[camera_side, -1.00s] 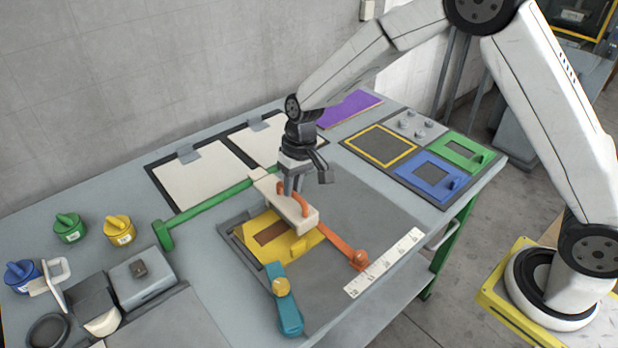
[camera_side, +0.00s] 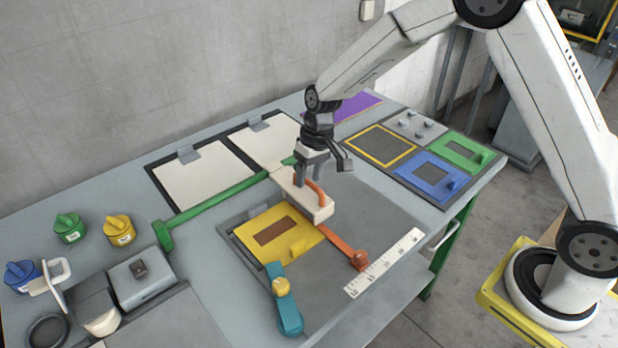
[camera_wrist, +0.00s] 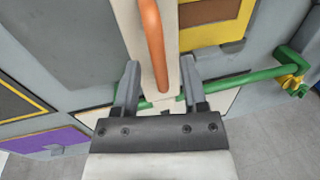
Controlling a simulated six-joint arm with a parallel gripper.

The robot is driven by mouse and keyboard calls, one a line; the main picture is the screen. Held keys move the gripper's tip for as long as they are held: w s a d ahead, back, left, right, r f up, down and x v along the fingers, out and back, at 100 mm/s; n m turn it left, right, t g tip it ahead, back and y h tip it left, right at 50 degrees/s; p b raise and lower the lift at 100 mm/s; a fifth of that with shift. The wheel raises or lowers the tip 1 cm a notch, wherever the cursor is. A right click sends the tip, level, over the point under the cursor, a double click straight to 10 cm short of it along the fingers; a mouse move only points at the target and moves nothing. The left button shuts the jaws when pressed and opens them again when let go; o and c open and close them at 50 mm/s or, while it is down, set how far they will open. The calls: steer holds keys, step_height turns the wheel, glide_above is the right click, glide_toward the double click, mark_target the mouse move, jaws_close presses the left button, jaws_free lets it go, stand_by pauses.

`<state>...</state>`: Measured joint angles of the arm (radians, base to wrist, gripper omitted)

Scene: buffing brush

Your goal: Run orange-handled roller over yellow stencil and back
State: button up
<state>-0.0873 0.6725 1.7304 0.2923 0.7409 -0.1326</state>
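The orange-handled roller (camera_side: 302,196) is a long cream block with an arched orange handle. My gripper (camera_side: 308,180) holds it from above, with a finger on each side in the wrist view (camera_wrist: 157,90). The yellow stencil (camera_side: 300,246) lies flat in a grey recess, its brown window (camera_side: 277,231) uncovered. The roller is just beyond the stencil's right edge, near an orange bar (camera_side: 343,249). I cannot tell whether its underside touches the surface. Part of the stencil also shows at upper right in the wrist view (camera_wrist: 205,33).
A green bar (camera_side: 215,202) runs behind the stencil, and a teal lever (camera_side: 288,312) stands at its front corner. A ruler strip (camera_side: 384,262) lies to the right. Blue (camera_side: 430,180) and green (camera_side: 459,151) stencils sit on a rack. The grey surface right of the roller is clear.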

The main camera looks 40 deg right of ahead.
steer(key=shift+r, duration=0.1)
step_height(320, 180, up, 8)
steer(key=d, duration=0.1)
steer(key=shift+d+f, duration=0.25)
steer(key=shift+d, duration=0.05)
steer(key=shift+w+f, duration=0.1)
stand_by(0.5)
steer(key=shift+a+f, duration=0.25)
steer(key=shift+f, duration=1)
steer(key=shift+a+f, duration=0.25)
steer(key=shift+f, duration=1.05)
steer(key=shift+a+f, duration=0.25)
steer(key=shift+f, duration=1)
jaws_close()
